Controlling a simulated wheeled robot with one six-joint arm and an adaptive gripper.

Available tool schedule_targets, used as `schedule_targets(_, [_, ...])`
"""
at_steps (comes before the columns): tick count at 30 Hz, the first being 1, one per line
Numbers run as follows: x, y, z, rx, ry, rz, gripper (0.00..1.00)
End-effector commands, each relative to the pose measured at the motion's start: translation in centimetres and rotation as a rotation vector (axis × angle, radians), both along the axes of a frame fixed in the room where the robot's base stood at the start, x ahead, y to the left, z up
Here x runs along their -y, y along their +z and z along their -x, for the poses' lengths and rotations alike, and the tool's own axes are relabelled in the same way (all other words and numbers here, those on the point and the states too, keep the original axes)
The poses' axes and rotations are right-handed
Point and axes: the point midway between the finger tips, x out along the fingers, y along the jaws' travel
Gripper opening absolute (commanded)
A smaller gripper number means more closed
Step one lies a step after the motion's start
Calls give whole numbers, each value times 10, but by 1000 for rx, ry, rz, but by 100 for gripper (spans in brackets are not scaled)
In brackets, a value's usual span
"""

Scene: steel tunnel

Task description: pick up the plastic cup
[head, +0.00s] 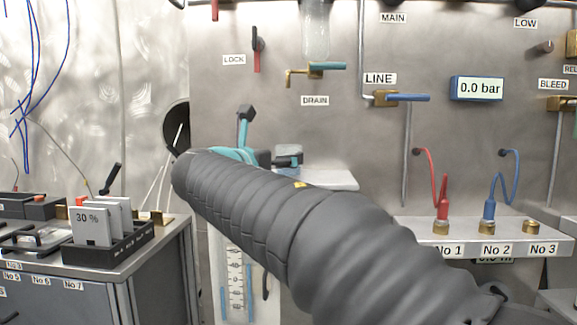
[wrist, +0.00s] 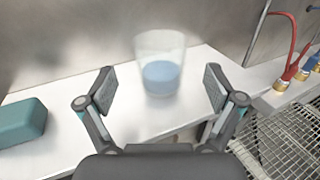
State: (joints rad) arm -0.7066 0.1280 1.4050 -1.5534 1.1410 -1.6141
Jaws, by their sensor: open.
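The clear plastic cup (wrist: 160,64) stands upright on a pale shelf (wrist: 205,62) in the wrist view, with blue in its lower part. My gripper (wrist: 160,88) is open, its two dark fingers spread to the left and right of the cup's near side. The cup is roughly centred between the fingertips and a little beyond them, with a gap on both sides. In the head view my gripper (head: 267,133) is partly hidden behind my arm, above the shelf (head: 325,179).
A teal block (wrist: 22,121) lies on the shelf left of the cup. The steel wall stands close behind. Red and blue hoses on brass fittings (wrist: 281,85) are at the right, also on the numbered ledge (head: 405,236). Metal grating (wrist: 285,140) lies below right.

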Motion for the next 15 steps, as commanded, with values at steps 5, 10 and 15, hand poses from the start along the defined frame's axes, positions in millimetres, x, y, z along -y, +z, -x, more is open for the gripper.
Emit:
schedule_targets(5, [3,0,-7,0,0,-1,92])
schedule_targets(10, [12,0,-25,1,-2,-2,92])
schedule_targets(15, [22,1,-45,0,-2,-1,92])
